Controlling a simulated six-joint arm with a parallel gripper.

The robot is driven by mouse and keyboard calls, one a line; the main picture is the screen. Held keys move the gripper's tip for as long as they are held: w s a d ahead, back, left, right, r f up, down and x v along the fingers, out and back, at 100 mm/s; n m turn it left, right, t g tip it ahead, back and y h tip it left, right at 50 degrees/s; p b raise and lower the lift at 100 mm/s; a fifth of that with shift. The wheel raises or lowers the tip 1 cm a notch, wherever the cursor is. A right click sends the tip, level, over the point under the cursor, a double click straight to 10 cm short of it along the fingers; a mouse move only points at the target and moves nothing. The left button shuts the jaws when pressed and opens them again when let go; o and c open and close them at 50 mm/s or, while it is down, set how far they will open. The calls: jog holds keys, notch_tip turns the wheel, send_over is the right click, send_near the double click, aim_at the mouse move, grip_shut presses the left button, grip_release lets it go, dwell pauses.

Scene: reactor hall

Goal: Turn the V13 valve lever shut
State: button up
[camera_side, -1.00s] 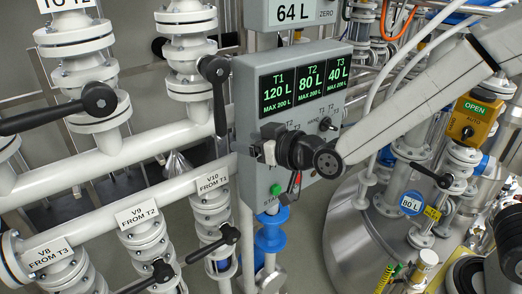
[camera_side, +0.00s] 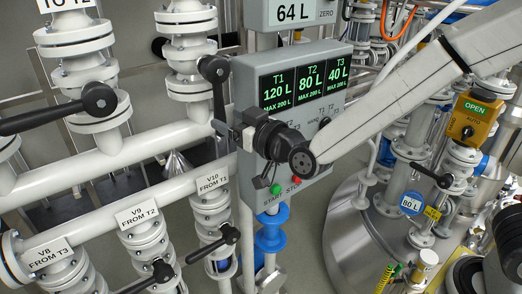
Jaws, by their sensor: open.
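No V13 label is readable in the side view, so I cannot tell for certain which lever is V13. An unlabelled black valve lever (camera_side: 216,88) hangs down from a white valve on the upper pipe, left of the control panel. My gripper (camera_side: 229,136) is open, just below and beside this lever's lower end, in front of the panel's left edge. I cannot tell whether it touches the lever. Its fingers are small and partly lost against the pipe behind.
The grey control panel (camera_side: 322,84) with T1, T2 and T3 readouts stands right behind my wrist. Green and red buttons sit low on it. Another black lever (camera_side: 60,108) points left. Labelled V8, V9 and V10 (camera_side: 213,183) valves stand below along the lower pipe (camera_side: 110,203).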

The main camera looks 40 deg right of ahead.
jog(key=shift+w+a, duration=0.2)
jog(key=shift+w, duration=0.7)
jog(key=shift+w+a, duration=0.15)
jog(key=shift+w, duration=0.75)
jog(key=shift+w+a, duration=0.2)
jog(key=shift+w, duration=0.7)
grip_shut()
